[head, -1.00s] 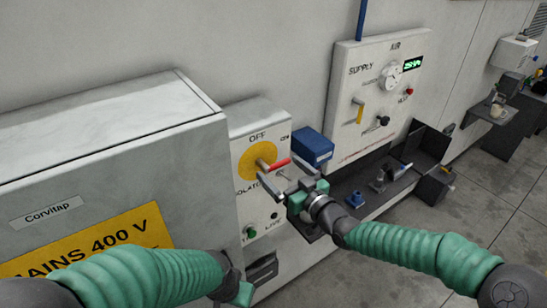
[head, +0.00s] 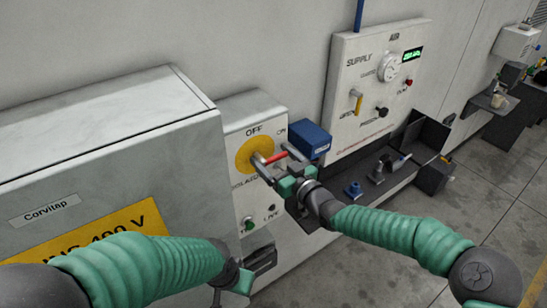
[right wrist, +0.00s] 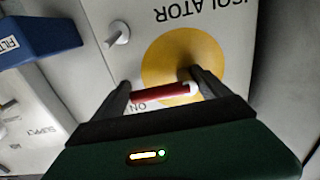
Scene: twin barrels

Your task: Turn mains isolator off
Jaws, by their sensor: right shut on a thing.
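The isolator panel (head: 242,200) is white, with a yellow disc (head: 246,148) and a red handle (head: 275,158). OFF is printed above the disc; ON is at its right, partly hidden. The handle points right, toward ON. My right gripper (head: 273,155) is shut on the handle, its fingers on either side of it. The right wrist view shows the red handle (right wrist: 160,94) lying between the two fingers beside the letters ON.
A grey cabinet (head: 100,130) with a yellow MAINS 400 V sign stands left of the isolator. A blue box (head: 310,140) is close to the right of it. An air supply panel (head: 372,85) and a dark tray (head: 350,178) with small parts lie further right.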

